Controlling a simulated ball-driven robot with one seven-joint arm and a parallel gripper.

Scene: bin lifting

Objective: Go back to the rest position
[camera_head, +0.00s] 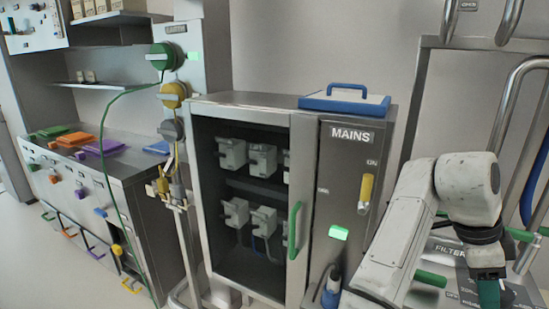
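My arm is folded in the right part of the head view, its white links bent over at a rounded joint. My gripper (488,289) hangs pointing down at the lower right, in front of a metal panel marked FILTER (450,250). Its end shows dark and green near the bottom edge of the picture. The fingers are not clear, so I cannot tell whether it is open or holds anything. No bin can be clearly made out.
A metal cabinet (250,103) with a MAINS panel (350,160) and green door handle (294,230) stands at the centre. A blue-rimmed white lid (345,103) lies on top. A drawer counter (75,185) stands left. Metal rails (510,100) rise close to my arm.

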